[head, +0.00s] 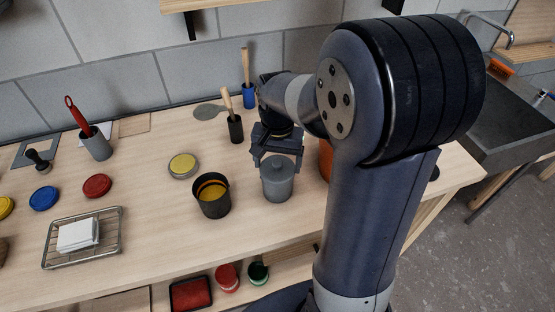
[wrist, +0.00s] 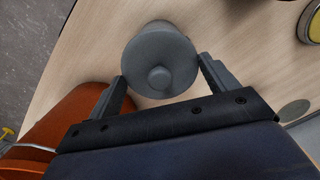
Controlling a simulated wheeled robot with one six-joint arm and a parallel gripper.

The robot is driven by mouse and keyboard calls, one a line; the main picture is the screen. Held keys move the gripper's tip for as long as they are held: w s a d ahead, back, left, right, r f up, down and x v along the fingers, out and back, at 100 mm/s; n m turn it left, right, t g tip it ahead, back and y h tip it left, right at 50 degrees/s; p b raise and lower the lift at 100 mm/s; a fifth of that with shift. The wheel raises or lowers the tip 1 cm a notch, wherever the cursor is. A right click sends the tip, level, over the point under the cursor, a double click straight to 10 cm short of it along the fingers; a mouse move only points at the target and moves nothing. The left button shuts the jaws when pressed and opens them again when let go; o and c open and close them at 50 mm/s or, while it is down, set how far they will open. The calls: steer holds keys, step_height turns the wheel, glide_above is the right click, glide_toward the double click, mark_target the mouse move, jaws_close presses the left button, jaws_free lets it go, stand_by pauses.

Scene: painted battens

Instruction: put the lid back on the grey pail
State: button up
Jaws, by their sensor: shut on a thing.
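The grey pail (head: 277,190) stands upright on the wooden bench, left of my arm. A round grey lid with a small knob (head: 281,164) sits at its mouth; whether it is fully seated I cannot tell. In the wrist view the lid (wrist: 161,48) is seen from above, with its knob toward my gripper. My gripper (head: 277,167) is at the pail's top, its fingers on either side of the lid and shut on it. The fingers also show in the wrist view (wrist: 163,69).
An open dark pail (head: 212,208) with yellow inside stands close to the left. A yellow-topped round lid (head: 183,165) lies behind it. An orange container (head: 326,160) is partly hidden behind my arm. Brush pots (head: 235,130) stand behind. A wire rack (head: 80,253) is at front left.

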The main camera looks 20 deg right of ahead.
steer(key=o, duration=0.9)
steer(key=shift+r+p, duration=2.95)
steer(key=shift+r, duration=0.6)
steer(key=shift+f, duration=0.1)
steer(key=shift+c, duration=0.2)
jaws_close()
steer(key=shift+f, duration=0.2)
